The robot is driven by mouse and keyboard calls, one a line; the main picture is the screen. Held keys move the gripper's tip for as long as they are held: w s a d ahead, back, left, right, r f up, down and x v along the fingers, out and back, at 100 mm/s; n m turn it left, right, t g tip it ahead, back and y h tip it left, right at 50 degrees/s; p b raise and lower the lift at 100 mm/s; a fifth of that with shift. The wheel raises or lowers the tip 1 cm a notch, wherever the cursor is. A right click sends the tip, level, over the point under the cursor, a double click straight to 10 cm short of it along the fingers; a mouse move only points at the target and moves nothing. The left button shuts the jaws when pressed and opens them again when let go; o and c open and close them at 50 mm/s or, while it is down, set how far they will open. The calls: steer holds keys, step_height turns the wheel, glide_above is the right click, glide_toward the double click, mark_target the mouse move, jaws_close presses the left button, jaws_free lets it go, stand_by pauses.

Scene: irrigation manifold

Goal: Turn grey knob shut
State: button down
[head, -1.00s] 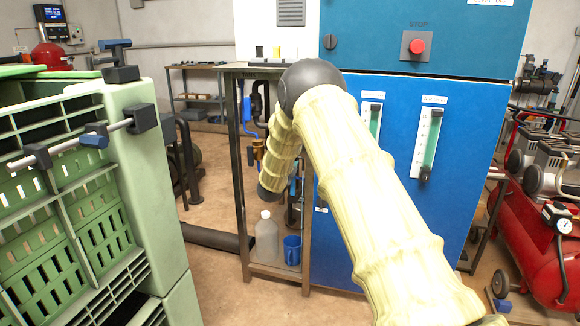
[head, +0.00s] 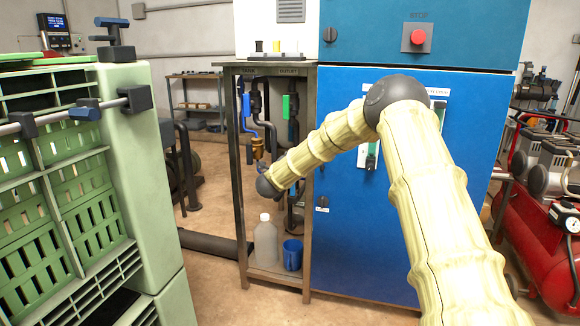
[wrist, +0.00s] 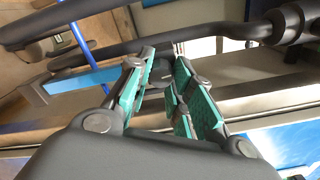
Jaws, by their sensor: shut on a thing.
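In the wrist view my gripper (wrist: 160,78) has its green-padded fingers closed around a small grey part (wrist: 160,70), which looks like the grey knob. The fingers and pads hide most of it, so its angle cannot be told. In the head view my arm reaches into the open metal frame holding the irrigation pipes. My wrist end is low in that frame, and the fingers and knob cannot be made out there.
Dark pipes (wrist: 110,45) run close by the fingers in the wrist view. The frame (head: 307,215) also holds a green handle (head: 291,106), a brass fitting (head: 257,147), a bottle (head: 266,242) and a blue cup (head: 292,254).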

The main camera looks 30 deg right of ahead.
steer(key=shift+f+m+b, duration=0.25)
steer(key=shift+m+b, duration=0.15)
steer(key=shift+m, duration=0.2)
steer(key=shift+s, duration=0.1)
steer(key=c, duration=1.3)
jaws_free()
steer(key=shift+d, duration=0.1)
steer(key=shift+o, duration=0.2)
steer(key=shift+r, duration=0.15)
steer(key=shift+a, duration=0.2)
steer(key=v, duration=1.1)
steer(key=shift+s+a, duration=0.25)
steer(key=shift+s, duration=0.05)
